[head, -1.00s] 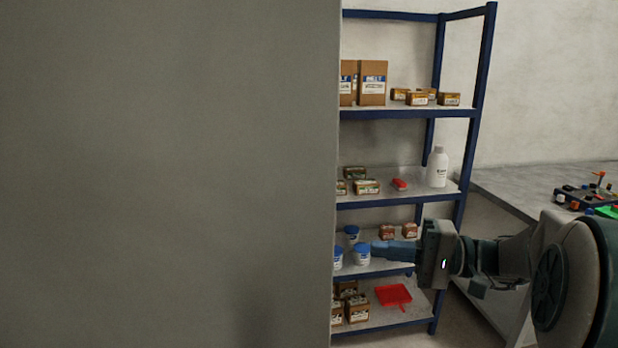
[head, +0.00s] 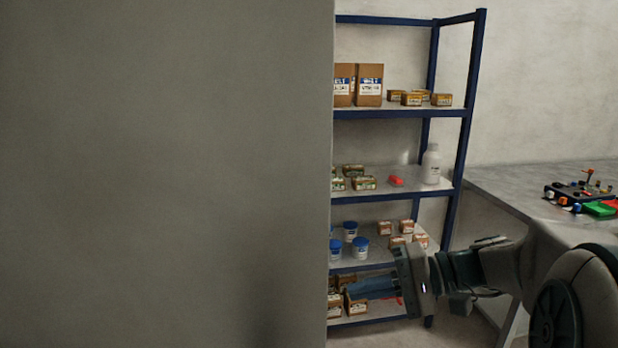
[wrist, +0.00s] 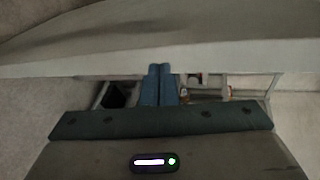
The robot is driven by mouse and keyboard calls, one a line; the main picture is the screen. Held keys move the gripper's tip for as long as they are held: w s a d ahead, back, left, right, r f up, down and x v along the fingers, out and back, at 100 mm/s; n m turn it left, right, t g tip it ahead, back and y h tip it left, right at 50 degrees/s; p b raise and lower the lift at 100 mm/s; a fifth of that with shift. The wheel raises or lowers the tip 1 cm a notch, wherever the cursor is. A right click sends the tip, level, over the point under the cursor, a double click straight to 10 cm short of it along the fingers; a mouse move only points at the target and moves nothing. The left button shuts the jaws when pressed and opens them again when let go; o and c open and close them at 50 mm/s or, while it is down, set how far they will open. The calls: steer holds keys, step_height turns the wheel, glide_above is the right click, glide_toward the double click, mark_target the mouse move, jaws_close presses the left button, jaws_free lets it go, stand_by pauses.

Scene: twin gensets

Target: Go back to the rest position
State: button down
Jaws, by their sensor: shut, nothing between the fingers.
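My gripper (head: 352,289) shows at the lower right of the head view, on my arm that reaches in from the right. Its blue fingers point left, in front of the shelf rack's lower levels, and hide part of the bottom shelf. In the wrist view the two blue fingers (wrist: 158,86) lie side by side, shut with nothing between them.
A blue-framed shelf rack (head: 462,110) holds cartons, blue-lidded tubs (head: 360,248) and a white bottle (head: 431,164). A large grey panel (head: 165,170) fills the left. A grey worktop (head: 510,185) with a device (head: 580,194) stands at the right.

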steer(key=s+f+g+h, duration=0.2)
steer(key=s+f+h, duration=0.6)
steer(key=s, duration=0.1)
steer(key=s+d+f+n+t+h, duration=0.2)
steer(key=s+d+f+t+h, duration=0.1)
steer(key=d+h, duration=0.2)
steer(key=shift+d+f+n+t+h, duration=0.15)
steer(key=shift+d+n+t+h, duration=0.15)
steer(key=shift+h, duration=0.5)
